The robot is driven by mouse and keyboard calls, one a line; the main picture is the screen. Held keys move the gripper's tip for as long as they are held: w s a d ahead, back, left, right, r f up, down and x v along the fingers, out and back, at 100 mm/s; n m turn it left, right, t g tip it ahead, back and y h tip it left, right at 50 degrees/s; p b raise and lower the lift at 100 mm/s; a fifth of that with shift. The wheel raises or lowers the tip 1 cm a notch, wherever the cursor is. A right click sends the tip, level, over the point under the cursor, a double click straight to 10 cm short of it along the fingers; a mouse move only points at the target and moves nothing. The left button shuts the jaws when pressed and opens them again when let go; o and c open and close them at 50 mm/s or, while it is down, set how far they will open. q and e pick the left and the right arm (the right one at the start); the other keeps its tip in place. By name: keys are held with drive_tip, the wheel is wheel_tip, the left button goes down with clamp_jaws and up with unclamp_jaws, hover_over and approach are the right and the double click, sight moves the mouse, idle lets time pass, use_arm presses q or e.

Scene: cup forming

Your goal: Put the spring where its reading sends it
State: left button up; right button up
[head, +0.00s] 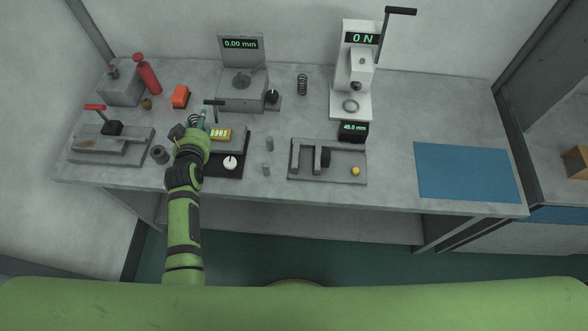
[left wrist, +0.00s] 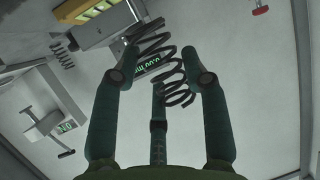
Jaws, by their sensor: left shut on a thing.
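My left gripper (head: 196,124) is shut on a dark coil spring (left wrist: 165,60), held tilted between its fingers in the left wrist view. In the head view the gripper is above the left part of the bench, and the spring is mostly hidden. A second dark spring (head: 302,84) stands upright on the bench between two instruments; it also shows in the left wrist view (left wrist: 62,52). The left instrument's display (head: 240,44) reads 0.00 mm. The white press (head: 351,85) reads 0 N. A small display (head: 353,128) by a grey fixture (head: 300,176) reads 45.0 mm. My right gripper is not in view.
A black-based device (head: 228,170) with a yellow panel stands right beside my gripper. A lever fixture (head: 95,148), a dark cylinder (head: 159,154), a red bottle (head: 147,75) and an orange block (head: 180,96) are at left. A blue mat (head: 466,172) lies bare at right.

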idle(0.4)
use_arm(q)
drive_tip(key=shift+a, duration=0.15)
drive_tip(key=s+a+r+m+h+b, duration=0.4)
drive_tip(key=r+b, duration=0.1)
drive_tip(key=r, duration=0.1)
drive_tip(key=s+d+r+m+g+h+b, duration=0.1)
drive_tip(key=s+d+r+m+g+h, duration=0.1)
drive_tip(key=s+d+r+m+h, duration=0.2)
drive_tip(key=s+d+r+m+g+h+b, duration=0.2)
drive_tip(key=s+d+r+m+g+h, duration=0.1)
drive_tip(key=s+d, duration=0.4)
drive_tip(key=shift+s+d+r+m+g+h, duration=0.25)
drive_tip(key=shift+s+r+m+h, duration=0.2)
drive_tip(key=shift+s+m+h, duration=0.35)
